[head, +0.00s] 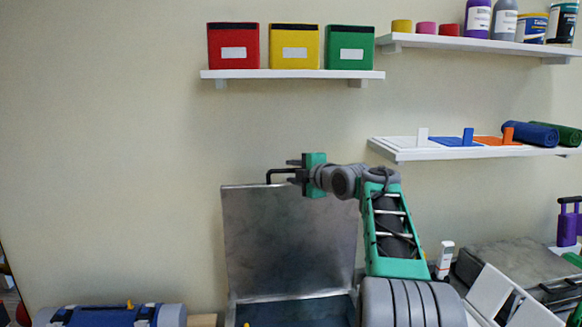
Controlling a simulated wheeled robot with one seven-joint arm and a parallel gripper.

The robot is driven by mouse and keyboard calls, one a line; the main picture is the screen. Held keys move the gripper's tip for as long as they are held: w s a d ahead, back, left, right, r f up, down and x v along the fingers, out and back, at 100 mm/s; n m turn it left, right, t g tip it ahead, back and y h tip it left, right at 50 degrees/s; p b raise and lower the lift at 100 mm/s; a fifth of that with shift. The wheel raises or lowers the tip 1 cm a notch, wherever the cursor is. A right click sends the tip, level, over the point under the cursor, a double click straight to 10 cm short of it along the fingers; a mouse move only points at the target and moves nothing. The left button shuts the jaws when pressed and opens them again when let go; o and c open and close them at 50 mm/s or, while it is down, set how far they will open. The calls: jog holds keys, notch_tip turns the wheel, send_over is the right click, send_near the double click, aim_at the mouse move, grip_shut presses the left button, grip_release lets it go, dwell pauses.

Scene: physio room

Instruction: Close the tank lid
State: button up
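The tank lid (290,240) is a grey metal panel standing raised, nearly upright, behind the tank. Its black handle (279,171) sticks up from the top edge. The tank (290,296) is below it, with its rim and dark inside partly visible. My gripper (293,171) is at the handle's right part, pointing left. Its two dark fingers stand apart, one above and one below the handle bar, and look open. Whether either finger touches the bar is too small to tell. My arm hides the lid's upper right part and the tank's right side.
Wall shelves hold red, yellow and green bins (294,48), bottles (491,18) and rolled mats (541,134). A blue-grey cylinder (110,316) lies left of the tank. A white-labelled bottle (445,260) and white panels (490,292) are at the right. The wall left of the lid is clear.

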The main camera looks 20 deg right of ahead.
jog(key=shift+x, duration=0.8)
jog(key=shift+c, duration=0.2)
grip_shut()
dwell(0.6)
